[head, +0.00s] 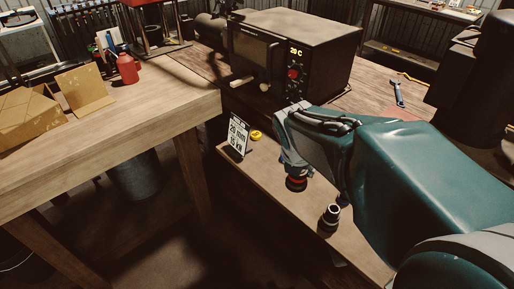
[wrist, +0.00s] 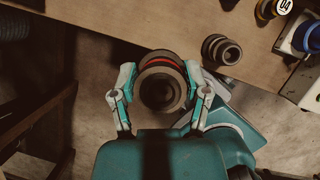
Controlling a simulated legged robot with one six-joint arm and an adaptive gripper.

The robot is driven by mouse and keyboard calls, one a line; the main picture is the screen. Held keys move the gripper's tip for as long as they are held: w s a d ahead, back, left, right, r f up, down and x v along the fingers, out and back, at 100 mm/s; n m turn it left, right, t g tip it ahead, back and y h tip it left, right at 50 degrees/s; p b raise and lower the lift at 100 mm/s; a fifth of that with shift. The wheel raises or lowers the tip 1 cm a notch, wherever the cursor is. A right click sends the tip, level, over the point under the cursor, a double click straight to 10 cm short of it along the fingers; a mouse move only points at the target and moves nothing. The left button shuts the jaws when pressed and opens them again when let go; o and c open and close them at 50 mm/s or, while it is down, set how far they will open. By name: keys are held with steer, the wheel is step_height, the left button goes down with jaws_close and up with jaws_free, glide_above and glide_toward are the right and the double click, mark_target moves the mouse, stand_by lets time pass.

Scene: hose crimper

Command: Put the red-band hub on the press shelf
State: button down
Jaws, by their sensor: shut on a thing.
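The red-band hub (head: 297,184) is a dark round part with a red ring. My gripper (head: 293,172) is shut on it, above or near the front edge of a low wooden shelf (head: 275,187). In the wrist view the hub (wrist: 163,88) sits between the two fingers (wrist: 160,92), its red band toward the top and its dark bore facing the camera. I cannot tell whether this shelf is the press shelf.
A dark ribbed hub (head: 329,217) stands on the shelf, right of the held hub. A white sign (head: 238,135) and a yellow piece (head: 256,135) are at its left end. A wooden bench (head: 150,110) is at left; an oven (head: 295,55) stands behind.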

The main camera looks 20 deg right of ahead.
steer(key=w+f, duration=0.2)
steer(key=w, duration=0.1)
steer(key=w+f, duration=0.3)
steer(key=w, duration=0.1)
steer(key=w+f, duration=0.2)
steer(key=w, duration=0.2)
steer(key=shift+d+f, duration=0.1)
steer(key=shift+f, duration=0.3)
steer(key=shift+w+d+f, duration=0.2)
steer(key=shift+w+f, duration=0.05)
steer(key=shift+f, duration=0.1)
steer(key=shift+w+a+f, duration=0.15)
steer(key=shift+f, duration=1.6)
steer(key=shift+c, duration=0.4)
jaws_free()
steer(key=shift+f, duration=0.1)
